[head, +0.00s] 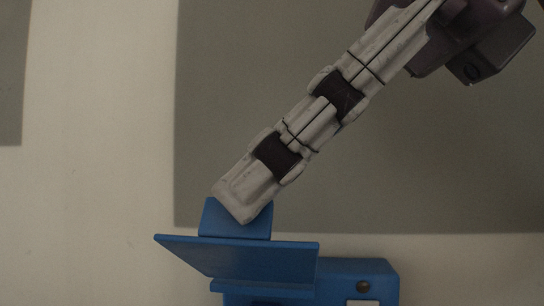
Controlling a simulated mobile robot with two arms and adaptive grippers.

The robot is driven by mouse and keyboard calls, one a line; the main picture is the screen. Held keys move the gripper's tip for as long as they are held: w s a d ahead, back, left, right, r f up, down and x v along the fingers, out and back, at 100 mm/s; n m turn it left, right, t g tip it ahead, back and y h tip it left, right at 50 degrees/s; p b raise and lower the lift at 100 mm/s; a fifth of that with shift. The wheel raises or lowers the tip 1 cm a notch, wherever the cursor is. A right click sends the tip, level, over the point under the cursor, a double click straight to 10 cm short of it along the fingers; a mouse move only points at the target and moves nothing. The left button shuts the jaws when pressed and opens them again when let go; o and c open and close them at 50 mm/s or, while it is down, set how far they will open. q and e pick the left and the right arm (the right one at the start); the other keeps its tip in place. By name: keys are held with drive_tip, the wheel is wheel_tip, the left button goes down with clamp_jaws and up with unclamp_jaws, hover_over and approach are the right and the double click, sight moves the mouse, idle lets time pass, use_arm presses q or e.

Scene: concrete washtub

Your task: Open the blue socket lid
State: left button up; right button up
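The blue socket (358,274) is at the bottom of the head view, partly cut off by the lower edge. Its blue lid (240,258) shows as a flat panel standing out at an angle from the body. A smaller blue piece (236,220) shows just behind the lid's upper edge. My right gripper (243,198) comes in from the upper right, and its light grey tip overlaps that smaller piece. Whether it touches is unclear. Only one finger shows clearly, so its opening cannot be told. My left gripper is not in view.
A large grey panel (300,205) fills the upper right behind the gripper. The pale wall (95,190) on the left is bare. Another grey patch (10,75) is at the upper left edge. The area left of the lid is clear.

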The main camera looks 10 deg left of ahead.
drive_tip(key=shift+w+f, duration=0.25)
drive_tip(key=shift+w, duration=0.1)
drive_tip(key=shift+s, duration=0.1)
drive_tip(key=shift+w+d+r, duration=0.3)
drive_tip(key=shift+w+r, duration=0.35)
drive_tip(key=shift+r, duration=0.1)
drive_tip(key=w+d+r, duration=0.3)
drive_tip(key=d+r, duration=0.1)
drive_tip(key=d, duration=0.1)
drive_tip(key=shift+w+d, duration=0.2)
drive_tip(key=shift+d, duration=0.2)
drive_tip(key=shift+s+a, duration=0.15)
drive_tip(key=d, duration=1.2)
drive_tip(key=shift+d+r, duration=0.4)
